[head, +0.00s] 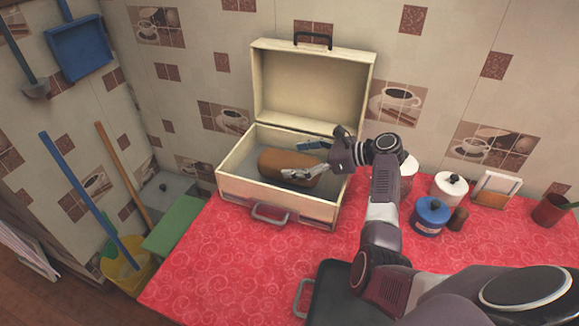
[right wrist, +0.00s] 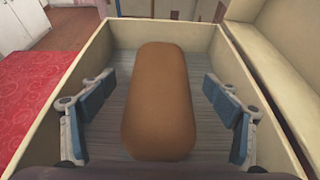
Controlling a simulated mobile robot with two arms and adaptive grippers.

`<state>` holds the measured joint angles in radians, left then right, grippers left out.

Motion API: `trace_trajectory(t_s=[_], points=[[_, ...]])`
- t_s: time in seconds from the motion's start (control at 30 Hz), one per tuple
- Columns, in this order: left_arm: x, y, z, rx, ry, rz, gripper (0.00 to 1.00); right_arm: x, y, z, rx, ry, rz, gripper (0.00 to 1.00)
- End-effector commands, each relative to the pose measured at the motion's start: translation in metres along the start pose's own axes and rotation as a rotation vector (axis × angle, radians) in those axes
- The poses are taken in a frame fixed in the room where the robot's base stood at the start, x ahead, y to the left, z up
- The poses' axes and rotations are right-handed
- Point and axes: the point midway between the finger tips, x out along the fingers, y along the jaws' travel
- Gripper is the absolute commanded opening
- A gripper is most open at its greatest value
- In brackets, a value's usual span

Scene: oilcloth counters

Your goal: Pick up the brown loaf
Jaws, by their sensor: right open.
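The brown loaf (head: 280,160) lies inside an open cream case (head: 262,193) on the red counter. In the right wrist view the loaf (right wrist: 160,100) lies lengthwise in the middle, on the case's grey floor. My right gripper (head: 306,160) reaches into the case from the right. Its two blue-padded fingers are spread wide, one on each side of the loaf, with gaps between pads and loaf. The gripper hides part of the loaf's right end in the head view. My left gripper is not in view.
The case's raised lid (head: 312,88) stands behind the loaf. The case walls (right wrist: 50,95) rise close outside my fingers. A blue jar (head: 431,217), a white jar (head: 449,188) and a dark tray (head: 335,290) are on the counter. The counter's front left (head: 200,270) is clear.

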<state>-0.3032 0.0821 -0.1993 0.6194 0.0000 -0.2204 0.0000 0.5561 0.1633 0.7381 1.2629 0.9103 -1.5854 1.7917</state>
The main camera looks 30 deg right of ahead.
Motion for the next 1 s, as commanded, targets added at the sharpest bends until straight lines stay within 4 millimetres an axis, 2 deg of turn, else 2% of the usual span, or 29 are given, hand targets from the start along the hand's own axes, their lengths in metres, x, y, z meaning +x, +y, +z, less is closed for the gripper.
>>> trace_trajectory(t_s=[0.1, 0.27, 0.8, 1.0], points=[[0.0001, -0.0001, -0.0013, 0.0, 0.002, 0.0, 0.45, 0.0079, -0.0001, 0.0003, -0.002, 0.0, 0.0, 0.82], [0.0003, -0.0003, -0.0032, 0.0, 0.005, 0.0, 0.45, 0.0077, -0.0003, 0.0, -0.002, 0.0, -0.001, 0.82], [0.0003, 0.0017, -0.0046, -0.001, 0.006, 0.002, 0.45, 0.0074, -0.0002, -0.0003, -0.001, 0.0, -0.001, 0.23], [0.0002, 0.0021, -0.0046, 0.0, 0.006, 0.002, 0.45, 0.0069, -0.0008, 0.0015, -0.003, -0.003, -0.002, 0.23]])
